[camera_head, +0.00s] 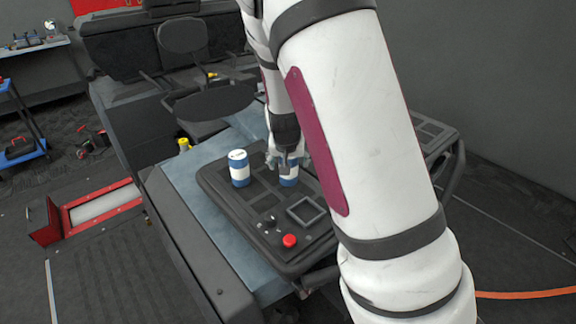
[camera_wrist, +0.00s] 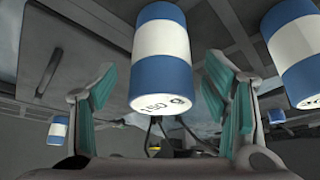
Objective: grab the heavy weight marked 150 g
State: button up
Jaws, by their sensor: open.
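A blue and white cylindrical weight (camera_wrist: 162,58) fills the middle of the wrist view, with 150 printed on its end face. My gripper (camera_wrist: 160,85) is open, with one teal-padded finger on each side of this weight and visible gaps between. In the head view, my gripper (camera_head: 287,158) points down over a blue and white weight (camera_head: 289,181) on the dark panel, hiding its top. A second similar weight (camera_head: 239,168) stands upright to the left; its marking is too small to read.
The dark panel (camera_head: 268,203) carries a red button (camera_head: 289,241), small knobs and a square frame. A similar weight (camera_wrist: 298,50) is close at the right of the wrist view. A black seat (camera_head: 213,101) stands behind the panel.

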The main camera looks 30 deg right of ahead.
jog(key=x, duration=0.4)
jog(key=shift+w+f, duration=0.1)
jog(key=shift+w, duration=0.05)
jog(key=c, duration=1.4)
